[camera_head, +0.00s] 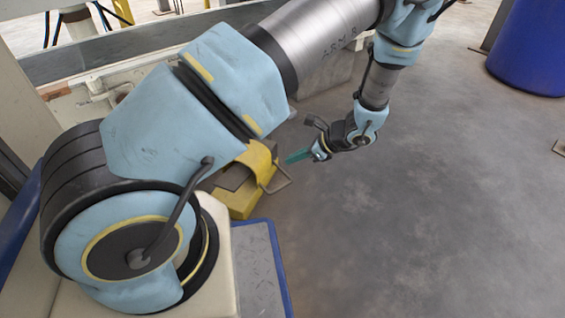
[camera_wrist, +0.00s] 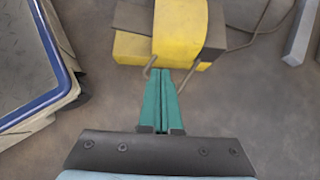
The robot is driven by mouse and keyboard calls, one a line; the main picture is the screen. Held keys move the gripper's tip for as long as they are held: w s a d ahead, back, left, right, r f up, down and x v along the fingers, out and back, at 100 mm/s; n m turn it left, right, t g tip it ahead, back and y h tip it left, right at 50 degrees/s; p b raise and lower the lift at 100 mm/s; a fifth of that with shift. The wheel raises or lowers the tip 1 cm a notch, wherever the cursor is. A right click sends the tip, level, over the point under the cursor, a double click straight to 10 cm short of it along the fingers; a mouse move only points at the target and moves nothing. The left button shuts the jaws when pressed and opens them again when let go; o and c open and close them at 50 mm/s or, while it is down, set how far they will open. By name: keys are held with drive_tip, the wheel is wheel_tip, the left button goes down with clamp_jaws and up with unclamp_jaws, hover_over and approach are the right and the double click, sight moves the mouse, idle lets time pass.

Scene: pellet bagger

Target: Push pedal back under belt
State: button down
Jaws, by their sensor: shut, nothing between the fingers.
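The pedal is a yellow unit with a dark grey part and a thin bent metal bar at its edge. In the head view the pedal (camera_head: 240,199) sits on the floor behind my arm, which hides part of it. My gripper (camera_head: 287,160) is low over the floor just right of it. In the wrist view the pedal (camera_wrist: 180,30) is at the top centre, cut off by the frame edge. My gripper (camera_wrist: 161,72) has its green fingers shut together and empty, with the tips at the pedal's near edge by the metal bar. I cannot tell whether they touch.
A grey metal frame or belt side (camera_head: 130,52) runs along the upper left. A dark cable (camera_wrist: 258,32) runs from the pedal. A blue drum (camera_head: 530,45) stands at the upper right. The concrete floor (camera_head: 430,220) on the right is clear.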

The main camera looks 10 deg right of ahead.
drive_tip(key=b, duration=0.4)
approach(258, 169)
wheel_tip(258, 169, down, 4)
drive_tip(key=w+a, duration=0.1)
drive_tip(key=w+a+b, duration=0.1)
drive_tip(key=shift+a+r, duration=0.3)
drive_tip(key=shift+a, duration=0.05)
drive_tip(key=shift+w+a+r+b, duration=0.2)
drive_tip(key=shift+w+a+b, duration=0.2)
drive_tip(key=shift+a, duration=0.15)
drive_tip(key=w+a+p, duration=0.1)
drive_tip(key=w+a, duration=0.3)
drive_tip(key=w, duration=0.6)
drive_tip(key=w+a+p, duration=0.2)
drive_tip(key=w+a, duration=0.3)
drive_tip(key=w, duration=0.4)
drive_tip(key=w+a+p, duration=0.2)
drive_tip(key=w+a, duration=0.3)
drive_tip(key=w, duration=0.5)
drive_tip(key=shift+w+a, duration=0.15)
drive_tip(key=shift+w, duration=0.15)
